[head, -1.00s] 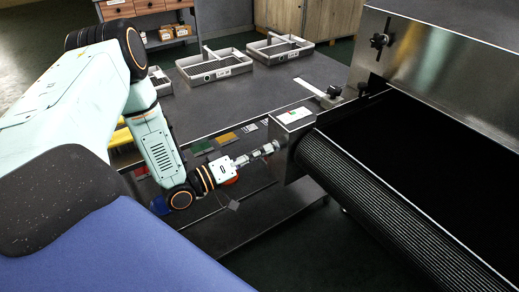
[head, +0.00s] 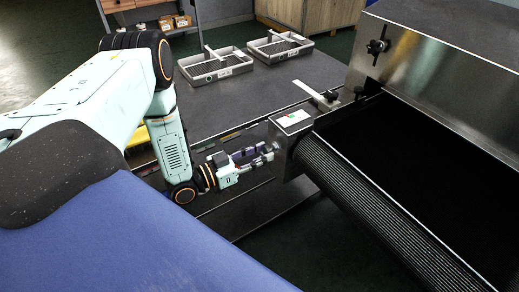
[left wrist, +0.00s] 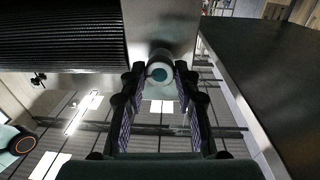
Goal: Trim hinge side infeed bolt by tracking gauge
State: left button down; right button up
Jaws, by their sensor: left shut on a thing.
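My left gripper (head: 268,152) reaches in from the left to the near corner of the dryer's infeed end. In the left wrist view its two dark padded fingers (left wrist: 160,82) are shut on the round bolt head (left wrist: 159,70), one finger on each side. The bolt sticks out of a grey metal end block (left wrist: 160,25); in the head view the fingers mostly hide it. A small panel with a green mark (head: 292,119), perhaps the tracking gauge, sits on top of that block. Its reading is too small to tell. My right gripper is not in view.
The black ribbed roller and belt (head: 360,190) run off to the lower right, under a steel hood (head: 445,65). A dark table (head: 240,100) bears two mesh trays (head: 216,77) (head: 280,58) and a white strip (head: 310,88). The floor (head: 290,245) below the gripper is clear.

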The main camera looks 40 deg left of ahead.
pick_arm(q)
jog(key=shift+m+p, duration=0.45)
jog(key=shift+m, duration=0.45)
jog(key=c, duration=1)
grip_release()
jog(key=v, duration=1.2)
jog(key=shift+r, duration=0.2)
